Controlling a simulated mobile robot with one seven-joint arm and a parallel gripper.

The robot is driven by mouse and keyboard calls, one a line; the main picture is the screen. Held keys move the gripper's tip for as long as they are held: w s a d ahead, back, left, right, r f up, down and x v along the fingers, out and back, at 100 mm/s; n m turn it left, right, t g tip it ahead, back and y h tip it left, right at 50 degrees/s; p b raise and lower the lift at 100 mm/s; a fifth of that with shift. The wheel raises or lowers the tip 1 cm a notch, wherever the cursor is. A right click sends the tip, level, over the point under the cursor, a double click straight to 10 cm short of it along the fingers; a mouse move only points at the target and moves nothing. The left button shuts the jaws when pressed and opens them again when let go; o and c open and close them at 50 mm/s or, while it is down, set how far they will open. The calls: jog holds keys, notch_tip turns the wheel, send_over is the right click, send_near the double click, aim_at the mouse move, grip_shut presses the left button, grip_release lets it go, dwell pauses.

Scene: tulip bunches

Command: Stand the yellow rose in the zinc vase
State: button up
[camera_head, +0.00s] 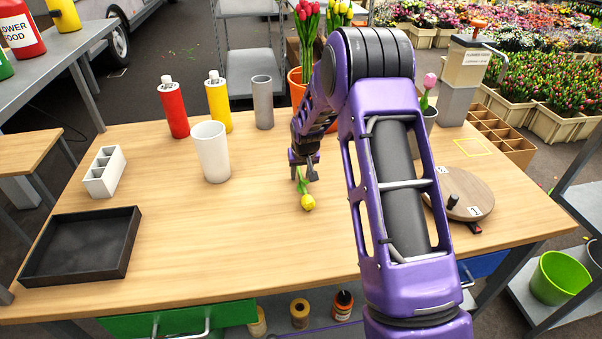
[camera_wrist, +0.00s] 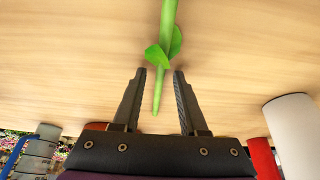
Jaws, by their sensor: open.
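The yellow rose (camera_head: 308,202) lies on the wooden table with its bloom toward the front edge and its stem running back under my gripper (camera_head: 305,176). In the wrist view the green stem (camera_wrist: 168,20) with two leaves comes down from the top, and its cut end lies between the two fingers of my gripper (camera_wrist: 159,74). The fingers are open, one on each side of the stem, with gaps on both sides. The bloom is out of the wrist view. The zinc vase (camera_head: 262,103), a plain grey cylinder, stands upright at the back of the table, behind and left of my gripper.
A white vase (camera_head: 211,152), a red bottle (camera_head: 173,108) and a yellow bottle (camera_head: 218,103) stand left of the zinc vase. A black tray (camera_head: 130,245) and white divided holder (camera_head: 104,172) are left. A round turntable (camera_head: 463,192) is right. The front middle is clear.

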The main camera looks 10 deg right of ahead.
jog(key=shift+r, duration=0.35)
jog(key=shift+o, duration=0.5)
jog(key=v, duration=1.6)
jog(key=shift+a+r+p, duration=0.2)
jog(key=shift+a+p, duration=0.1)
jog(key=shift+a, duration=0.1)
send_over(300, 185)
notch_tip(300, 185, down, 11)
jog(key=shift+r+b, duration=0.15)
jog(key=shift+b, duration=0.3)
jog(key=shift+s+d+x, duration=0.1)
jog(key=shift+d+x, duration=0.05)
jog(key=shift+x, duration=1.2)
jog(key=shift+s+d+x, duration=0.1)
jog(key=shift+d+x, duration=0.05)
jog(key=shift+x, duration=1.2)
grip_shut()
